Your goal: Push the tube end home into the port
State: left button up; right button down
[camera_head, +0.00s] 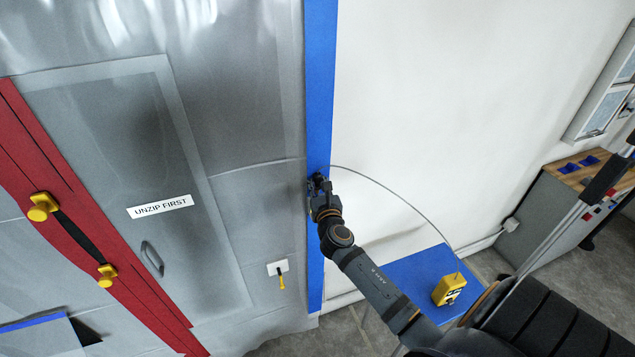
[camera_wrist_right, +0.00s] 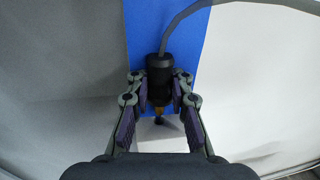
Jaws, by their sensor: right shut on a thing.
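My right gripper (camera_head: 318,180) is at the blue vertical strip (camera_head: 319,80), beside the grey plastic sheeting. In the right wrist view it (camera_wrist_right: 160,95) is shut on the black tube end (camera_wrist_right: 159,75), with a finger on each side. A thin grey tube (camera_wrist_right: 188,16) curves from that end up and to the right. In the head view the tube (camera_head: 400,196) arcs down toward a yellow meter (camera_head: 449,289). A small brass-coloured tip (camera_wrist_right: 159,112) shows below the black body. The port is not clearly visible, so I cannot tell whether the tip is in it. My left gripper is out of view.
The yellow meter stands on a blue-topped table (camera_head: 405,265). The sheeting (camera_head: 250,110) carries an "UNZIP FIRST" label (camera_head: 160,206), a red zip strip (camera_head: 90,240) and a white plate with a yellow tag (camera_head: 278,268). A grey cabinet (camera_head: 545,215) stands at the right.

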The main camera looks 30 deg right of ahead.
aim_at(318, 193)
jog(key=shift+f, duration=0.15)
dwell(0.5)
jog(key=shift+f, duration=0.35)
jog(key=shift+f+b, duration=1.45)
jog(key=c, duration=1.1)
grip_release()
jog(key=shift+s, duration=0.1)
jog(key=v, duration=1.1)
jog(key=shift+s+a, duration=0.2)
jog(key=shift+s, duration=0.15)
